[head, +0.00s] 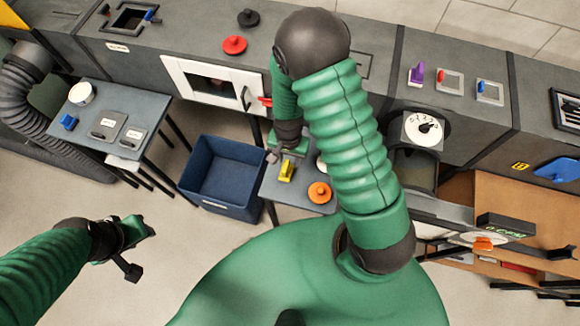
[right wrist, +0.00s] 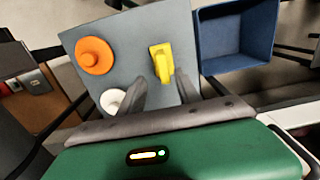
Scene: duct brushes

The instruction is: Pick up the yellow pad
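The yellow pad (head: 287,171), a small block with a raised handle, sits on a small grey table. It also shows in the right wrist view (right wrist: 161,62), just beyond my fingertips. My right gripper (right wrist: 159,84) is open and empty, with its two fingers apart and pointing at the pad. In the head view my right gripper (head: 286,156) is just above and behind the pad, partly hidden by my arm. My left gripper (head: 140,235) hangs over the floor at the left, away from the pad; its finger opening is unclear.
An orange round pad (head: 319,192) and a white round one (right wrist: 113,101) share the small table (right wrist: 118,48). A blue bin (head: 222,178) stands left of it. A grey duct with an open white-framed hatch (head: 213,80) runs behind. A side table (head: 106,126) stands at left.

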